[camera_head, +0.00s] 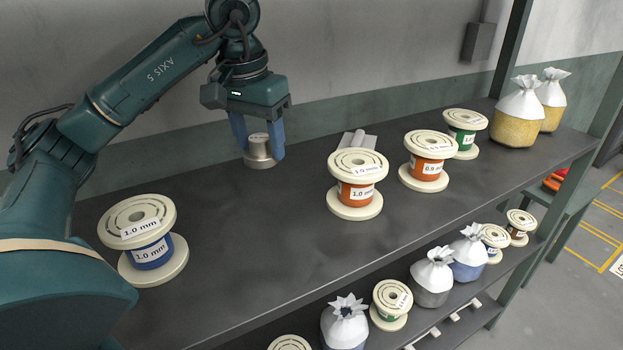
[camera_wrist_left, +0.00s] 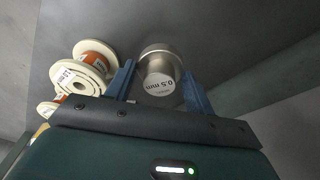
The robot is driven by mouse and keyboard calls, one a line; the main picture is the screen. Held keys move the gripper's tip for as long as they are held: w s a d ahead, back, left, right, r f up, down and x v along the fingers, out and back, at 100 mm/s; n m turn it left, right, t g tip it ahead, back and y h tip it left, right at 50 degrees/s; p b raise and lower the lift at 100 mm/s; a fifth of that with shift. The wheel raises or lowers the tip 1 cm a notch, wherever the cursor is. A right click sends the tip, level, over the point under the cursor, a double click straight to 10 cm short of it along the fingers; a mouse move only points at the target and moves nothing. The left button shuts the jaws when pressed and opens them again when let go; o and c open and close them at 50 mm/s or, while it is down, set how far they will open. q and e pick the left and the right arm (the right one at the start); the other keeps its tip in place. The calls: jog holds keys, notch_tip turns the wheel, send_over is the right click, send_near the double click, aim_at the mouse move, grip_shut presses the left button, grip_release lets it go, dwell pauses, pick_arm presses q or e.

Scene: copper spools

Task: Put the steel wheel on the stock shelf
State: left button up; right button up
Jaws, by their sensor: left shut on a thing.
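The steel wheel (camera_head: 259,152) is a small silvery metal piece with a wide round base and a narrower top. In the left wrist view the steel wheel (camera_wrist_left: 158,70) carries a "0.5 mm" label. My left gripper (camera_head: 259,147) points down with its blue fingers on either side of the wheel, shut on it. The wheel is at the back edge of the dark upper shelf (camera_head: 240,235); I cannot tell whether its base touches the board. A lower shelf (camera_head: 465,312) runs beneath. My right gripper is not in view.
A blue spool (camera_head: 150,250) stands left, orange spools (camera_head: 358,192) (camera_head: 428,169) and a green spool (camera_head: 463,138) right. Yellow bags (camera_head: 515,125) stand at the far end. The lower shelf holds more spools and bags. The upper board is bare between the blue and nearer orange spools.

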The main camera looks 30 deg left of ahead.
aim_at(267, 206)
pick_arm(q)
jog(key=shift+a, duration=0.15)
jog(key=shift+w+f, duration=0.1)
jog(key=shift+f, duration=0.3)
notch_tip(267, 206, down, 9)
jog(key=shift+f, duration=0.1)
jog(key=o, duration=1.1)
jog(key=shift+f, duration=0.1)
jog(key=r, duration=0.4)
jog(key=s+r, duration=0.1)
jog(key=r, duration=0.3)
jog(key=r+p, duration=0.1)
jog(key=r, duration=0.3)
jog(key=shift+s+r, duration=0.15)
jog(key=shift+s, duration=0.25)
